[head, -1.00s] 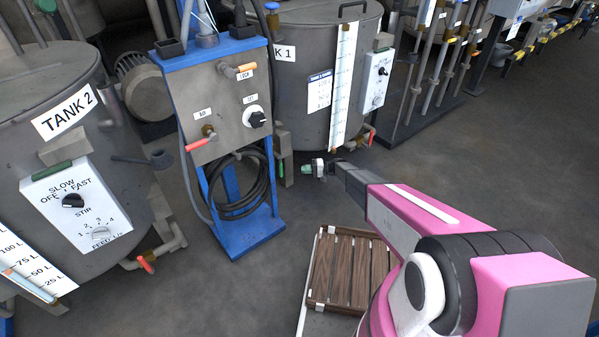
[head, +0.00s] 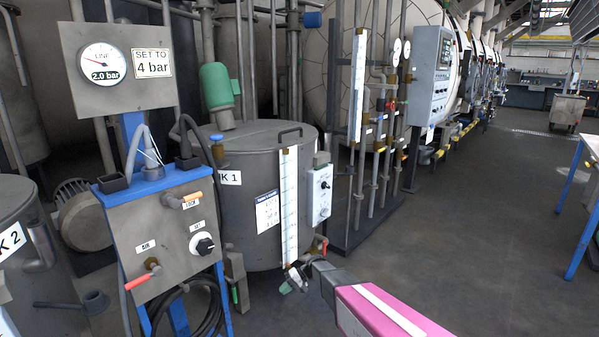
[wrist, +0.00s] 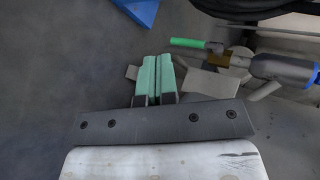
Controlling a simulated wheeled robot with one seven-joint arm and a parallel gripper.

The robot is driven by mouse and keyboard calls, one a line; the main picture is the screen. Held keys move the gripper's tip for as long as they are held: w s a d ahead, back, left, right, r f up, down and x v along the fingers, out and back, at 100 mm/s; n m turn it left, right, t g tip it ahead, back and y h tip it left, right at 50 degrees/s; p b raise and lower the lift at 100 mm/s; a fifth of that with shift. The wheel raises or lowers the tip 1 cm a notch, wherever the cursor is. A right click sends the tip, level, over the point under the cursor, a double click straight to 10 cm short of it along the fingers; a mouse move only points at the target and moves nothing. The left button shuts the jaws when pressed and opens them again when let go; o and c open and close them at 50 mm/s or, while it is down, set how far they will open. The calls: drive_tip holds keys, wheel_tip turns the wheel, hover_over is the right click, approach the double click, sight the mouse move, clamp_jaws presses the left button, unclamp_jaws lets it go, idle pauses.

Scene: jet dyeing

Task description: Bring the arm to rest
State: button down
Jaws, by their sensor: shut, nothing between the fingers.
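My gripper (wrist: 154,76) shows in the wrist view with its two green-padded fingers pressed together and nothing between them. In the head view my gripper (head: 291,284) is low in front of the grey tank 1 (head: 256,262), at the end of my pink arm, which reaches up from the bottom edge. Whether the fingertips touch anything near the tank's base cannot be told.
A control stand (head: 170,235) with levers and a knob is left of my gripper, and tank 2 (head: 50,275) is at the far left. A green-handled valve (wrist: 188,43) lies close to my fingers in the wrist view. Open floor (head: 470,240) spreads to the right.

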drive_tip(key=s+d+r+m+t+h, duration=0.1)
drive_tip(key=s+d+r+h, duration=0.4)
drive_tip(key=s+d+r, duration=0.5)
drive_tip(key=s+d+r+m+t+h, duration=0.2)
drive_tip(key=s+d+r+h, duration=0.3)
drive_tip(key=s+d+r, duration=0.5)
drive_tip(key=s+d, duration=0.1)
drive_tip(key=d, duration=0.5)
drive_tip(key=shift+s+t+h, duration=0.15)
drive_tip(key=shift+t+h, duration=0.25)
